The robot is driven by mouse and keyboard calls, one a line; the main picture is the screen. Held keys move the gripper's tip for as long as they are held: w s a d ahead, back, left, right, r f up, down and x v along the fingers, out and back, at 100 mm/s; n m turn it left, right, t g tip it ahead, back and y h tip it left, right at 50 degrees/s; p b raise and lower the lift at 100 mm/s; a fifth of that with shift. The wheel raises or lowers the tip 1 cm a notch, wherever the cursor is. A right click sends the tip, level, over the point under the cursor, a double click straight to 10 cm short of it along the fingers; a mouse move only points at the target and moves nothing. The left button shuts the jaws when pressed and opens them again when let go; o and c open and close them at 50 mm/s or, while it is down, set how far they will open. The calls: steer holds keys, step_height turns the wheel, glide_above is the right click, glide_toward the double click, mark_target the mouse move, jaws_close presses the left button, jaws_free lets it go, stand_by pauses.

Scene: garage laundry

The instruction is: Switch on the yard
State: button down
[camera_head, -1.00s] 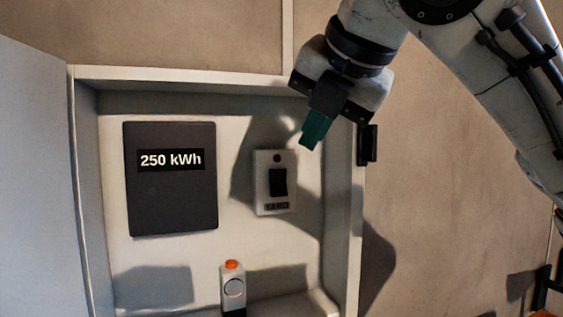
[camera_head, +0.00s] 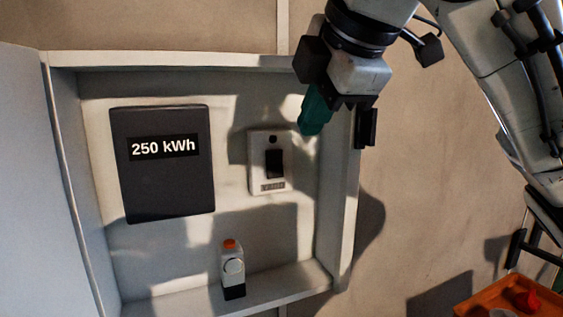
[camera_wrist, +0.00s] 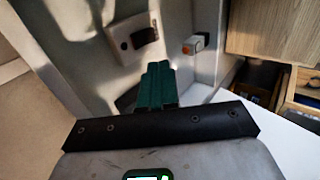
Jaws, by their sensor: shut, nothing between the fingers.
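The yard switch (camera_head: 255,165) is a pale plate on the back wall of the open cabinet, with a black rocker (camera_head: 274,164), a dark round spot above it and a small label below. I cannot tell which way the rocker is tipped. My gripper (camera_head: 310,130) has green fingers, shut and empty, up and to the right of the switch near the cabinet's right wall, apart from the rocker. In the wrist view the fingers (camera_wrist: 157,84) point into the cabinet, with the switch plate (camera_wrist: 122,40) beyond them to the upper left.
A dark meter (camera_head: 163,190) reading 250 kWh hangs left of the switch. A small bottle-like object (camera_head: 233,268) with an orange top stands on the cabinet floor. The cabinet's right wall (camera_head: 338,210) is near my gripper. An orange tray (camera_head: 480,303) is at the lower right.

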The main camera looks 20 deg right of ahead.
steer(key=p, duration=0.2)
glide_toward(278, 175)
step_height(278, 175, down, 3)
steer(key=shift+w+a+f+p, duration=0.1)
steer(key=shift+w+f+p, duration=0.2)
steer(key=shift+w, duration=0.4)
steer(key=shift+w+d+f+p, duration=0.1)
steer(key=shift+w+f+p, duration=0.2)
steer(key=shift+w, duration=0.45)
steer(key=shift+w+a+f+p, duration=0.1)
steer(key=shift+w+f+p, duration=0.2)
steer(key=shift+w, duration=0.4)
